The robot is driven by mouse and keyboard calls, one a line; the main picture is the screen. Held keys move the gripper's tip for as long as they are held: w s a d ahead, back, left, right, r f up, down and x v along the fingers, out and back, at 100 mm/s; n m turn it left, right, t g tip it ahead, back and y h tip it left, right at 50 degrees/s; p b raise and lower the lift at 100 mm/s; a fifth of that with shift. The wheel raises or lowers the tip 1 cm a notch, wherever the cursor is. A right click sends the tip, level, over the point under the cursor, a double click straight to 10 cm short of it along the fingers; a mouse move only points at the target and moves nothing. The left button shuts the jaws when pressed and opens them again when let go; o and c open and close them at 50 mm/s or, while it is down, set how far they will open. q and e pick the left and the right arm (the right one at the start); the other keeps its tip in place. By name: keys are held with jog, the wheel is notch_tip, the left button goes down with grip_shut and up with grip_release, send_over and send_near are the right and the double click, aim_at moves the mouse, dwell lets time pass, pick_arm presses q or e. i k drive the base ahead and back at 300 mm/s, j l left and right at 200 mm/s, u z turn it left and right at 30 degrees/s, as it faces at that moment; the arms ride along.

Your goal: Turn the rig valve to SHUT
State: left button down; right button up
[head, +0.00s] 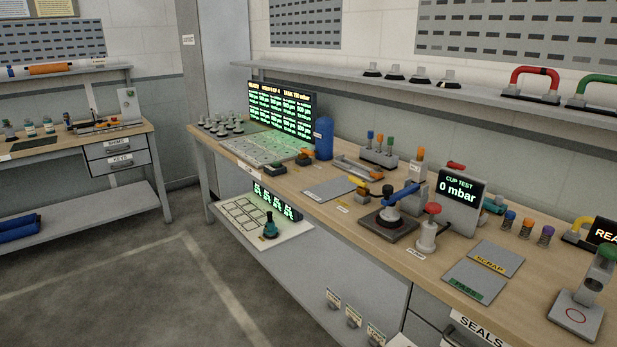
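A cup test rig stands on the long workbench in the middle right of the head view. Its display (462,197) reads "CUP TEST 0 mbar". In front of it is a dark square base (389,225) with a blue arm and a dark round part above it. A white post with a red knob (432,208) stands just right of the base. A small yellow handle (358,182) lies to its left. I cannot tell which part is the rig valve, and no SHUT label is readable. Neither of my grippers is in view.
The workbench (300,181) also holds a large display (281,115), a blue cylinder (323,138), and SCRAP (489,258) and PASS (466,281) plates. A low shelf panel (262,238) juts out below. A second bench (130,133) is at left. The floor (150,285) between is clear.

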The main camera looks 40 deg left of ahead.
aim_at(360, 183)
jog(key=u, duration=1.15)
jog(key=i+j, duration=0.2)
jog(key=i, duration=0.2)
jog(key=i+j+z, duration=0.25)
jog(key=i+z, duration=0.15)
jog(key=i+j+z, duration=0.45)
jog(key=k+l, duration=0.05)
